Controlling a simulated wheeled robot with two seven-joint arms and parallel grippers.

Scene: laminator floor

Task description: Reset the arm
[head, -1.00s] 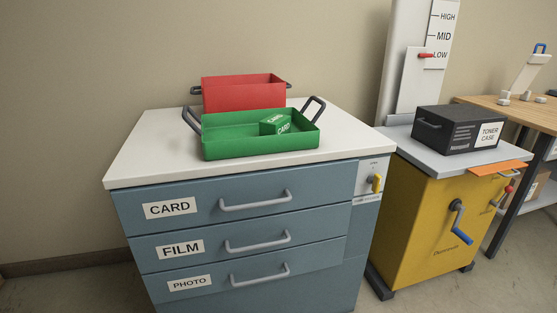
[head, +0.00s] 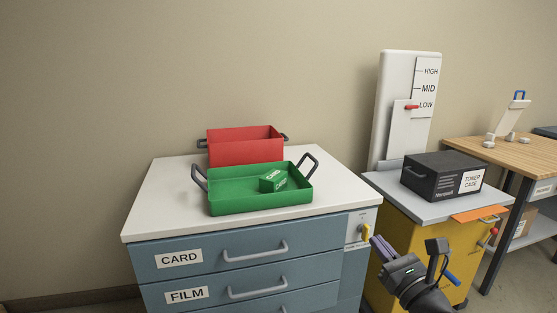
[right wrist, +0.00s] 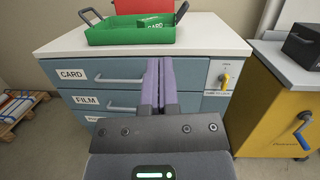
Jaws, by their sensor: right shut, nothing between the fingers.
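My right gripper (head: 379,247) comes in at the lower right of the head view, in front of the gap between the drawer cabinet (head: 140,220) and the yellow cart (head: 437,235). In the right wrist view its two purple fingers (right wrist: 160,85) are together with nothing between them. They point at the drawer fronts, overlapping the right part of the CARD and FILM drawers in that view. My left gripper is in neither view.
A green tray (head: 240,201) with a green CARD box (head: 272,180) stands on the cabinet top, before a red bin (head: 240,148). A black toner case (head: 430,178) sits on the cart. The cabinet's yellow-handled lock (head: 364,234) is close to my right gripper.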

